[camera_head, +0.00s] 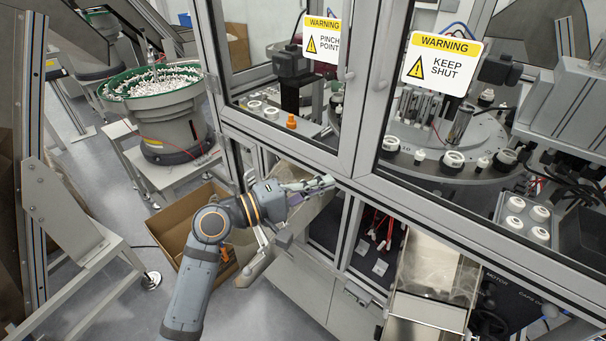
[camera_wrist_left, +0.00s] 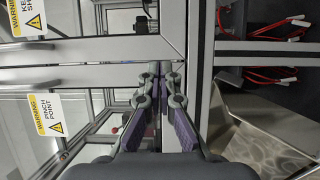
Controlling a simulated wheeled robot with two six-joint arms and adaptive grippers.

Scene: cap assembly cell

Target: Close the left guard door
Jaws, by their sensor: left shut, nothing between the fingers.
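The left guard door (camera_head: 356,90) is the glazed, grey-framed door with the "PINCH POINT" sign (camera_head: 322,40). Its free edge stands beside the right door (camera_head: 385,95) with the "KEEP SHUT" sign, and looks near flush with it; I cannot tell if it is fully closed. It also shows in the left wrist view (camera_wrist_left: 75,77). My left gripper (camera_head: 331,182) is shut and empty, at the lower free corner of the left door. Its fingertips (camera_wrist_left: 163,68) appear at or very near the frame there; contact is unclear. My right gripper is not in view.
Below the doors are an open bay with red cables (camera_head: 377,228) and a metal chute (camera_head: 436,268). A cardboard box (camera_head: 180,222) lies on the floor by my left arm. A bowl feeder (camera_head: 170,125) stands at the left.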

